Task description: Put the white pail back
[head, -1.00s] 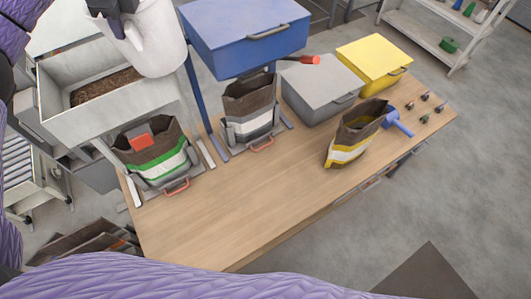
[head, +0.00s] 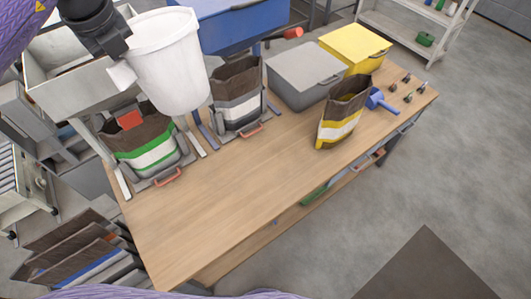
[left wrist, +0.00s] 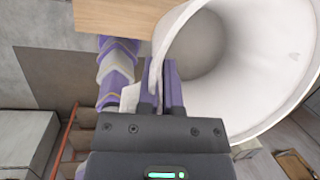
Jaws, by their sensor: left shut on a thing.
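The white pail (head: 172,68) hangs in the air at the upper left, above the table's left end, roughly upright. My left gripper (head: 122,72) is shut on the pail's left side. In the left wrist view, the fingers (left wrist: 161,85) pinch the wall of the pail (left wrist: 270,95) near its rim. The part of the pail's inside that shows is bare; the rest is cut off. My right gripper is in neither view.
The wooden table (head: 240,190) has clear room in front. A green-striped bag (head: 150,145), a grey-striped bag (head: 238,95) and a yellow-striped bag (head: 342,115) stand on it. Behind are a blue bin (head: 235,25), grey bin (head: 300,80), yellow bin (head: 355,45) and metal hopper (head: 70,85).

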